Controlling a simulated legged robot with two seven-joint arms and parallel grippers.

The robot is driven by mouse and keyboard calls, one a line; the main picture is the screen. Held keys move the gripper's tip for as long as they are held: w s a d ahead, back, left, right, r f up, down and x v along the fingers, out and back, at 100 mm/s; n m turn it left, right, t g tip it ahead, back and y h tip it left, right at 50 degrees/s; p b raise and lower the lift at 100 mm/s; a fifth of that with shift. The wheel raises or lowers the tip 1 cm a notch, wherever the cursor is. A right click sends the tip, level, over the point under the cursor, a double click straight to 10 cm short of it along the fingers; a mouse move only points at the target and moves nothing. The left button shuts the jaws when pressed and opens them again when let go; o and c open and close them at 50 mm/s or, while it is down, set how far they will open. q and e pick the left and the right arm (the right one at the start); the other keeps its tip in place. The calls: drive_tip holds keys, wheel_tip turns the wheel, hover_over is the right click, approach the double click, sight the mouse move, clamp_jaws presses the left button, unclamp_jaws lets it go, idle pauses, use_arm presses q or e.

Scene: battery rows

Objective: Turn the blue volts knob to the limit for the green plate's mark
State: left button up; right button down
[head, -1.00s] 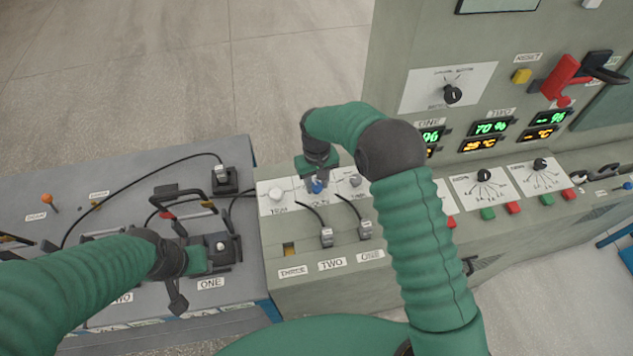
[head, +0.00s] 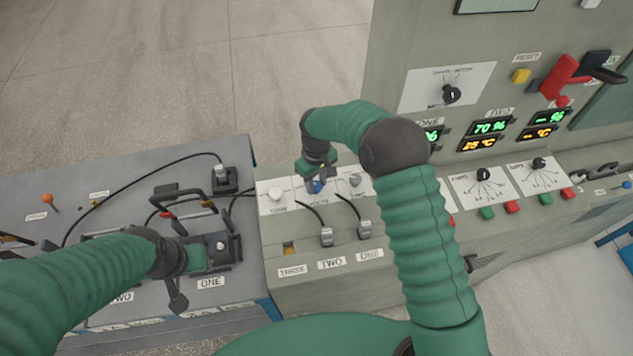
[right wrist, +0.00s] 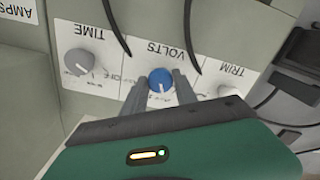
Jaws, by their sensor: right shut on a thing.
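The blue volts knob (right wrist: 161,80) is on the white VOLTS panel in the right wrist view, with a pale pointer line on its face. It shows as a small blue spot in the head view (head: 318,187). My right gripper (right wrist: 160,84) has one finger on each side of the knob and is shut on it. In the head view the right gripper (head: 318,182) comes down on the knob from above and partly hides it. My left gripper (head: 200,258) is by the block labelled ONE; its fingers are unclear. I cannot make out a green plate.
A grey TIME knob (right wrist: 79,62) and a pale TRIM knob (right wrist: 228,91) flank the volts knob. Black cables run to plugs (head: 326,237) in front. Displays (head: 490,127) and a red lever (head: 560,78) are on the upright cabinet at right.

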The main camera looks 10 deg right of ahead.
sight(316, 184)
drive_tip(key=c, duration=1.4)
unclamp_jaws()
drive_tip(key=shift+w+r, duration=0.2)
drive_tip(key=shift+w, duration=0.1)
drive_tip(key=o, duration=0.4)
drive_tip(key=shift+a+f, duration=0.1)
drive_tip(key=shift+f, duration=0.1)
drive_tip(key=shift+s, duration=0.1)
wheel_tip(316, 184, up, 17)
drive_tip(key=b, duration=0.1)
drive_tip(key=shift+f, duration=0.15)
